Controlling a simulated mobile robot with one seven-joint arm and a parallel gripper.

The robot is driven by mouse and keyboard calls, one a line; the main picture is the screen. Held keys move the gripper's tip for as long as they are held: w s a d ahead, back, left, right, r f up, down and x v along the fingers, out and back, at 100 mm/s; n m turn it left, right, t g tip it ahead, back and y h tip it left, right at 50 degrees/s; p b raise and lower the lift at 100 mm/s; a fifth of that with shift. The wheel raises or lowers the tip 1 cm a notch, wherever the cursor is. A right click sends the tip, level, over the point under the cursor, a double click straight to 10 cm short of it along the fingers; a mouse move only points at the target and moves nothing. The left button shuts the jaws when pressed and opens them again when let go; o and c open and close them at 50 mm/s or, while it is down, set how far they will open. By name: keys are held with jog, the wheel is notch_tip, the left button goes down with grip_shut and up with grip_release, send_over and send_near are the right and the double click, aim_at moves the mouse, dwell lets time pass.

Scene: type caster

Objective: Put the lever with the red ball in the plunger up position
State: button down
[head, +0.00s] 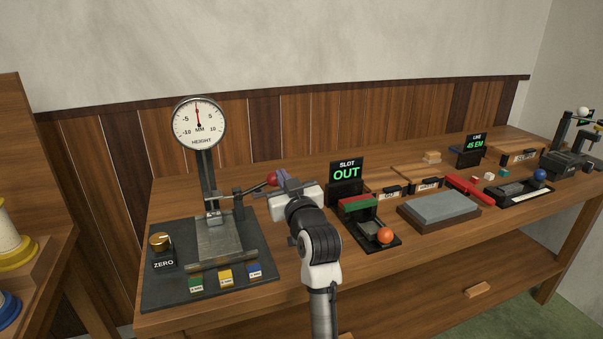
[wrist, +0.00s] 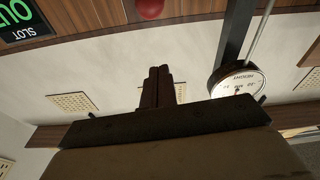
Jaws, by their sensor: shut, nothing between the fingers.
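The red ball (head: 271,178) sits on the end of a dark lever (head: 252,188) that reaches right and slightly upward from the height gauge's post. The round dial (head: 199,124) reads near 0. My gripper (head: 283,179) is beside the ball on its right; its fingers overlap the ball's edge in the head view, and I cannot tell if they touch. In the wrist view the fingers (wrist: 158,85) are shut together and empty. The red ball (wrist: 150,8) shows at the top edge there, apart from the fingertips. The dial (wrist: 238,82) is to their right.
The gauge base (head: 160,285) holds a brass ZERO knob (head: 160,241) and three coloured blocks. Right of my arm are the SLOT sign (head: 346,174), a device with an orange ball (head: 384,235) and a grey stone block (head: 439,208).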

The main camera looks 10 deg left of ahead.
jog(key=r+p, duration=0.2)
jog(key=p, duration=0.2)
send_over(274, 180)
jog(key=a, duration=0.1)
jog(key=shift+w+f, duration=0.15)
jog(key=shift+w, duration=0.1)
jog(key=f, duration=0.3)
jog(key=shift+s+d, duration=0.15)
jog(key=shift+d, duration=0.25)
jog(key=shift+s+d+f, duration=0.1)
jog(key=shift+f, duration=0.6)
